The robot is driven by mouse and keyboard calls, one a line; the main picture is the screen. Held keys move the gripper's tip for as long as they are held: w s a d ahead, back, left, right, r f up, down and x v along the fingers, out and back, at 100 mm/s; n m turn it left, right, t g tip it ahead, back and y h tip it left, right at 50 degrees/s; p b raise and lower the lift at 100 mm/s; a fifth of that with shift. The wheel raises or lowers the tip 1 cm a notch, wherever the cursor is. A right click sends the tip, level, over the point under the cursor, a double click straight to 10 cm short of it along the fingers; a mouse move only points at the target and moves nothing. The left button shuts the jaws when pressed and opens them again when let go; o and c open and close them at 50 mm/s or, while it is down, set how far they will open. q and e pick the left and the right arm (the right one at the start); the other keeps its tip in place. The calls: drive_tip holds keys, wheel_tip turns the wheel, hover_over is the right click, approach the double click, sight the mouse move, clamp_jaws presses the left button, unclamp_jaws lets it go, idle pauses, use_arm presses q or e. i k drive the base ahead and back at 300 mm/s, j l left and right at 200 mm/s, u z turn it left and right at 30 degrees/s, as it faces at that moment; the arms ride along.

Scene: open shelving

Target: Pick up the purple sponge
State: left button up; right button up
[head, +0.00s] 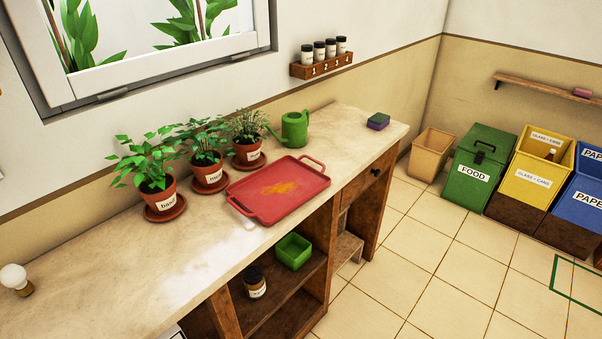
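The purple sponge (377,125) lies on the far right end of the counter in the head view. Its top is dark green and its lower part is purple. Neither of my grippers shows in this view.
The counter (190,262) holds a red tray (300,207) with an orange stain, a green watering can (294,129) and potted herbs (157,190). A light bulb (15,279) lies at the left. Bins, including a green one (477,168), stand right; tiled floor (440,270) is open.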

sight(379, 120)
drive_tip(key=z, duration=1.2)
drive_tip(key=i+z, duration=0.25)
drive_tip(key=i, duration=3.5)
drive_tip(key=i+u, duration=0.1)
drive_tip(key=u, duration=0.35)
drive_tip(key=i+u, duration=0.15)
drive_tip(key=u, duration=0.3)
drive_tip(key=l+u, duration=0.15)
drive_tip(key=u, duration=0.3)
drive_tip(key=i+l+u, duration=0.1)
drive_tip(key=u, duration=0.35)
drive_tip(key=i+l, duration=0.05)
